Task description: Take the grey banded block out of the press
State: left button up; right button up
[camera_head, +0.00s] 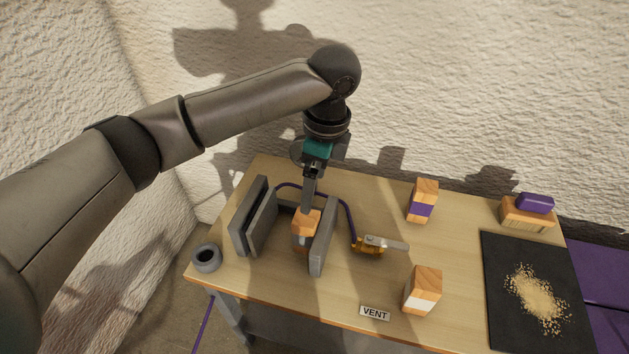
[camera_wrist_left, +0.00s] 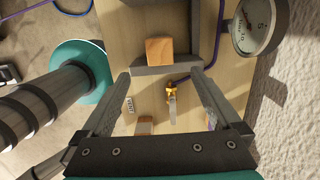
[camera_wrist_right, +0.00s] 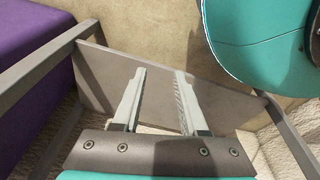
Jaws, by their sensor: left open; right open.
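The grey banded block (camera_head: 306,222), wooden with a grey band low on its side, stands in the press between grey plates. It is close against the right plate (camera_head: 322,236); a gap shows between it and the left plates (camera_head: 262,222). My left gripper (camera_head: 308,206) is over the block from above and behind. In the left wrist view its fingers (camera_wrist_left: 160,76) are apart, with the block (camera_wrist_left: 160,50) beyond the tips; I cannot tell whether they touch it. My right gripper (camera_wrist_right: 160,72) is open and empty, away from the tabletop, and not in the head view.
A brass valve (camera_head: 368,244) on a purple hose and a VENT label (camera_head: 375,313) are right of the press. Purple-banded (camera_head: 422,203) and white-banded (camera_head: 423,292) blocks, a brush (camera_head: 528,214) and a black mat (camera_head: 500,300) with sawdust lie further right. A grey ring (camera_head: 206,258) is left.

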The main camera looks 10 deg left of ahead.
aim_at(308, 218)
pick_arm(q)
jog(key=shift+f, duration=0.15)
pick_arm(e)
jog(key=shift+w, duration=0.1)
